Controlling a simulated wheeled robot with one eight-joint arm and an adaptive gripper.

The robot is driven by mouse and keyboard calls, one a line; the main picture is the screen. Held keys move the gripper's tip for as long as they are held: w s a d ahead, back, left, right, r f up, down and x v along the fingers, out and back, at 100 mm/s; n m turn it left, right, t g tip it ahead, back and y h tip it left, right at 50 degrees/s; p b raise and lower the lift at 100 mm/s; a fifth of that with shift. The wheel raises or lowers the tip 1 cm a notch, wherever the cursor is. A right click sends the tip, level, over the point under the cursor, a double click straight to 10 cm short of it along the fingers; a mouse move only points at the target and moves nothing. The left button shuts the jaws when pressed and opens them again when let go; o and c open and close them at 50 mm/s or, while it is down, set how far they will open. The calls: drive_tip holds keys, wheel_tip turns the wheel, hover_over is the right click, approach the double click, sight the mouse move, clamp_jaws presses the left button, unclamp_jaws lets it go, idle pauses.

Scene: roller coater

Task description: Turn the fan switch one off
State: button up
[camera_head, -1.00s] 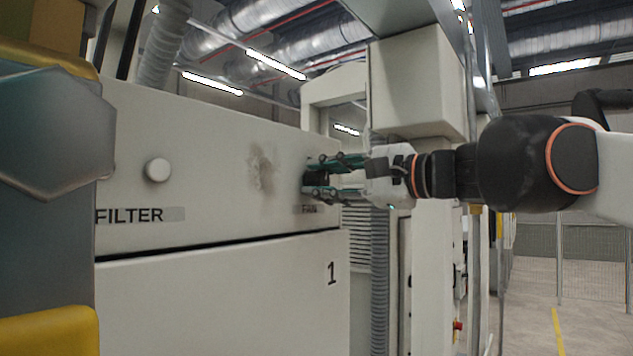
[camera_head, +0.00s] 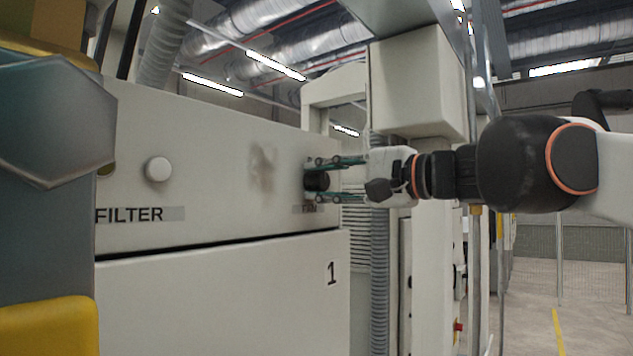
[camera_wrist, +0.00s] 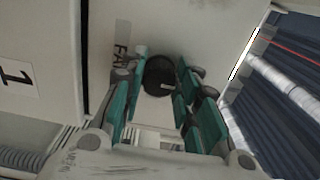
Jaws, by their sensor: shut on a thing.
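The fan switch is a round black knob (camera_head: 317,181) on the light grey panel (camera_head: 215,165), above a partly hidden "FAN" label (camera_head: 308,209). My gripper (camera_head: 318,180) reaches it from the right, with its teal fingers above and below the knob. In the wrist view the knob (camera_wrist: 160,76) shows a pale mark on its face and sits between the fingertips of my gripper (camera_wrist: 159,82). The fingers are shut on the knob. The "FAN" label (camera_wrist: 121,52) shows beside it there.
A white round knob (camera_head: 158,169) sits further left above the "FILTER" label (camera_head: 130,215). A door marked "1" (camera_head: 220,290) lies below the panel. A grey box (camera_head: 415,85) and a corrugated hose (camera_head: 379,280) stand close to my arm. Open floor (camera_head: 580,310) lies right.

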drive_tip(key=o, duration=1.1)
drive_tip(key=shift+c, duration=0.2)
drive_tip(key=shift+r, duration=0.1)
